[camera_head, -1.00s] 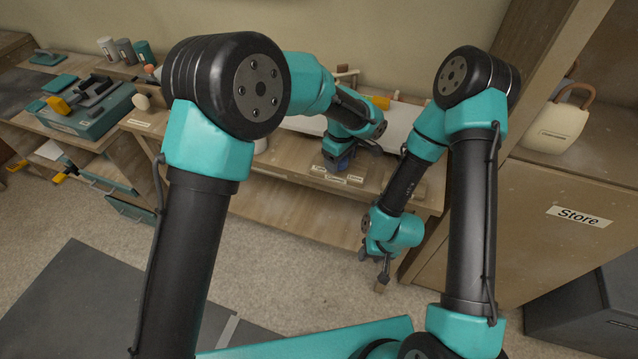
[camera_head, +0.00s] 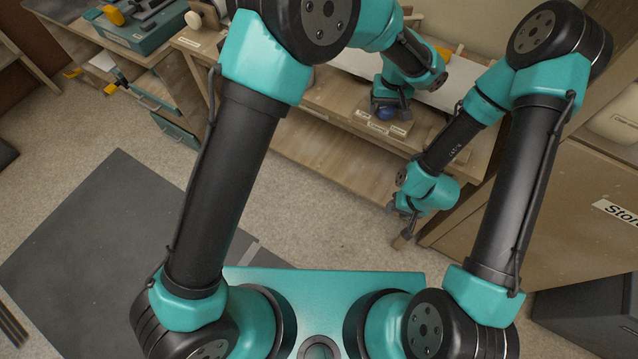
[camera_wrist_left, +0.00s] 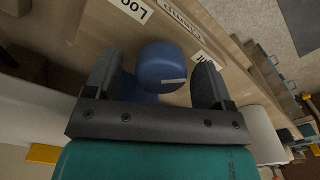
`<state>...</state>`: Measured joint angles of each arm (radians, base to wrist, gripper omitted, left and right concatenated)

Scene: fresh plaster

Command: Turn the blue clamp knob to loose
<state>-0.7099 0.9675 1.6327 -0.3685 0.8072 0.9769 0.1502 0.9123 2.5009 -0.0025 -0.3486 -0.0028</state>
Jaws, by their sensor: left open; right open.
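The blue clamp knob (camera_wrist_left: 162,62) is a rounded knob with a short white mark on its side. In the left wrist view it sits between the two dark fingers of my open left gripper (camera_wrist_left: 155,76), with gaps visible on both sides. In the head view the knob (camera_head: 386,113) shows just under my left gripper (camera_head: 390,104), above the labelled wooden bench. Labels lie by it: one starting "LOO" (camera_wrist_left: 134,8), a "Clamp" label (camera_wrist_left: 181,16) and a partly hidden one (camera_wrist_left: 207,64). My right gripper (camera_head: 402,213) is open, low in front of the bench.
A wooden cabinet labelled "Store" (camera_head: 617,210) stands at right. A teal tool unit (camera_head: 130,32) is on a bench at upper left.

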